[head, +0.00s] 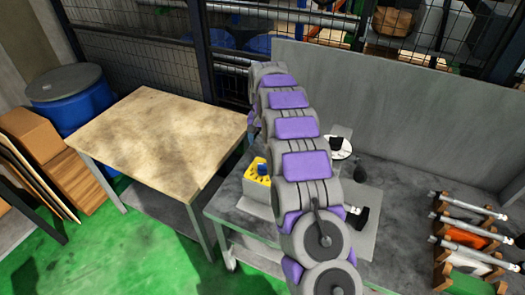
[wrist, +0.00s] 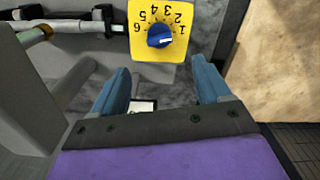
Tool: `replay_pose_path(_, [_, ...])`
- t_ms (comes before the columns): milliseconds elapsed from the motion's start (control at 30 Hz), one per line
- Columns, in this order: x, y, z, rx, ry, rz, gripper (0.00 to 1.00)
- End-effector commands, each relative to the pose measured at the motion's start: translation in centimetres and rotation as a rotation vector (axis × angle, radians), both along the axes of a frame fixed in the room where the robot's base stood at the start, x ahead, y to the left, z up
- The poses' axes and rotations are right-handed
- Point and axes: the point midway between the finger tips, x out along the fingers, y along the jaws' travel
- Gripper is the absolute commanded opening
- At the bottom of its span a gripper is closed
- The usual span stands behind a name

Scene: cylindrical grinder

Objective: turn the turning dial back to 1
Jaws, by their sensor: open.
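The turning dial (wrist: 160,35) is a blue knob on a yellow plate (wrist: 170,54) with numbers 1 to 6, at the top of the wrist view. A pale mark shows on the knob's lower right side; I cannot tell exactly which number it points at. My gripper (wrist: 162,76) is open, its two blue-grey fingers wide apart and empty. The dial appears beyond the fingertips, roughly between them and apart from them. In the head view the yellow plate (head: 252,187) shows left of my arm, partly hidden by it. My gripper is not clearly seen there.
A wooden-topped table (head: 160,135) stands left of the grey machine bench (head: 238,212). A rack of metal rods (head: 468,240) lies at the right. A grey panel (head: 400,110) stands behind the bench. A blue barrel (head: 75,98) is at the far left.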

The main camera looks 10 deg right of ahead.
Motion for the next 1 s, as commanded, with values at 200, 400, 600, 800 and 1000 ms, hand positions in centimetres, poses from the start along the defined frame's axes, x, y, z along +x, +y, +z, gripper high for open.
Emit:
replay_pose_path(200, [0.1,0.0,2.7,0.000,-0.001,0.000,0.77])
replay_pose_path(400, [0.0,0.1,3.3,0.000,0.000,0.001,0.77])
replay_pose_path(600, [0.0,0.1,3.3,0.000,0.000,0.001,0.77])
replay_pose_path(800, [0.0,0.1,3.4,0.000,-0.001,0.002,0.77])
replay_pose_path(1000, [-2.0,0.3,5.2,0.008,0.003,0.027,0.77])
